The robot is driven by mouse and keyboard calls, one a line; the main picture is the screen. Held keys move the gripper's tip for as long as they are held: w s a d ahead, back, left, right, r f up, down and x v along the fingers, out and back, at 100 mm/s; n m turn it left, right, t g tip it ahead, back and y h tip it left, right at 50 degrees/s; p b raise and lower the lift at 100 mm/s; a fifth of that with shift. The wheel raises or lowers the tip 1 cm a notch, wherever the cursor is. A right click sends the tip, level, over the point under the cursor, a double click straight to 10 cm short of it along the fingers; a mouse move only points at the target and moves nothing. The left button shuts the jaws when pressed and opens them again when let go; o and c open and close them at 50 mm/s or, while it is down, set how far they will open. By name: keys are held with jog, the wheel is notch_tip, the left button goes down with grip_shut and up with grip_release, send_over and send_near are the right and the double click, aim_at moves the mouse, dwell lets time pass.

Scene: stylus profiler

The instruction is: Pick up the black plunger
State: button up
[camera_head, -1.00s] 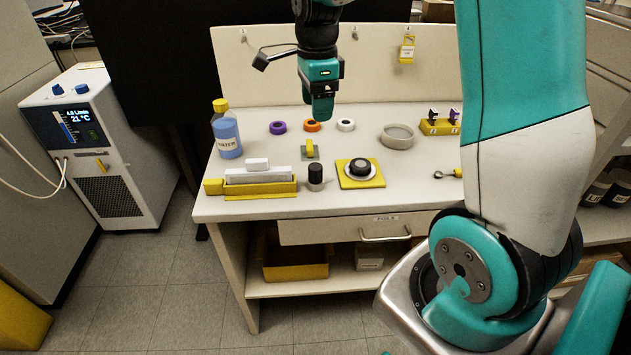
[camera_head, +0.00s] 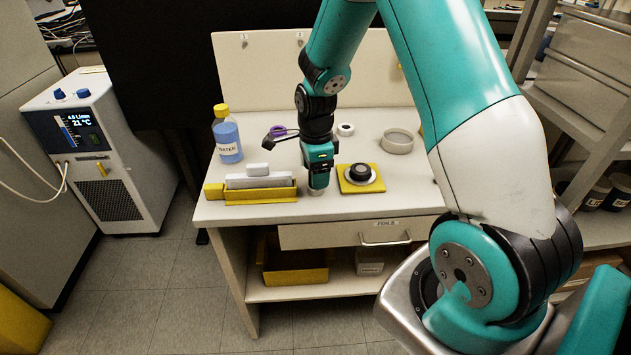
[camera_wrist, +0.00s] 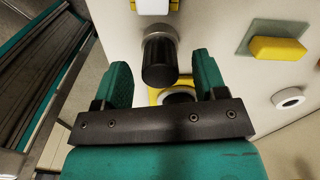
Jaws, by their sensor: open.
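The black plunger (camera_wrist: 159,62) is a short black cylinder standing in a round grey base (camera_wrist: 158,33) on the bench. In the wrist view it shows in the gap between the two teal fingers of my gripper (camera_wrist: 161,66), with clear space on both sides. My gripper is open and holds nothing. In the head view my gripper (camera_head: 319,186) is low over the plunger's spot and hides its black part. Only a little of the grey base (camera_head: 313,190) shows below the fingers.
A yellow plate (camera_head: 349,186) with a black-topped round piece (camera_head: 360,172) stands close on the right. A yellow holder (camera_head: 262,196) with white blocks is close on the left. A water bottle (camera_head: 227,138) and a grey dish (camera_head: 397,141) stand farther back.

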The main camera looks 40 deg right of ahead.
jog(key=shift+f, duration=0.55)
jog(key=c, duration=1.2)
jog(key=shift+r, duration=0.15)
notch_tip(320, 180, up, 20)
